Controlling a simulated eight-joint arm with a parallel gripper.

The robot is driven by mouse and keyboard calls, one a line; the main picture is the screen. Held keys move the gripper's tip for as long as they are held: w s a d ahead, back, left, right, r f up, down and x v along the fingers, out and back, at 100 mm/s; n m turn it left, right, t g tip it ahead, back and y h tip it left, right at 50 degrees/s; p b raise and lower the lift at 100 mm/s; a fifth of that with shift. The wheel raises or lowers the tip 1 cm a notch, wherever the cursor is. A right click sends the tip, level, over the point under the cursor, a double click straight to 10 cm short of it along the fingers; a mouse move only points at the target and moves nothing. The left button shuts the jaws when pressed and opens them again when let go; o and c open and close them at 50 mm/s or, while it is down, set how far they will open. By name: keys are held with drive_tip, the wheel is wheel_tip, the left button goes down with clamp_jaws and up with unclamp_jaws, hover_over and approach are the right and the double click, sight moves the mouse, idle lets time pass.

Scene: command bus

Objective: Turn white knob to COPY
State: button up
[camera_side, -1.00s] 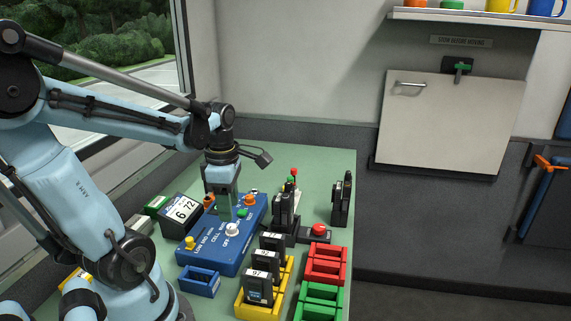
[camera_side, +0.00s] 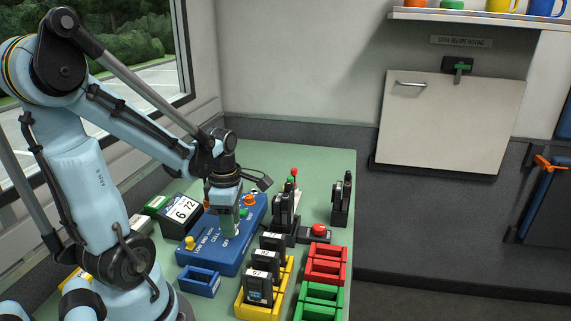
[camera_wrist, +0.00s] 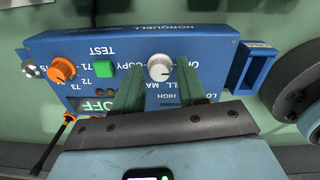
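The blue box (camera_side: 222,261) on the green table has a white knob (camera_wrist: 160,67), seen in the wrist view; in the side view my gripper hides it. My gripper (camera_side: 229,234) points down over the box. In the wrist view its two green fingers (camera_wrist: 160,76) stand apart, one on each side of the white knob, with visible gaps; it looks open. The word COPY (camera_wrist: 115,54) is printed upside down beside the knob, partly readable. Where the knob points I cannot tell for sure. A small display (camera_wrist: 97,105) reads OFF, partly hidden by a finger.
A green button (camera_wrist: 103,68) and an orange knob (camera_wrist: 62,70) lie left of the white knob in the wrist view. A yellow knob (camera_side: 190,242) is on the near end. A blue holder (camera_side: 200,281) stands in front; a yellow rack (camera_side: 247,308) of black modules is at right.

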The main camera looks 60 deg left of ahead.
clamp_jaws()
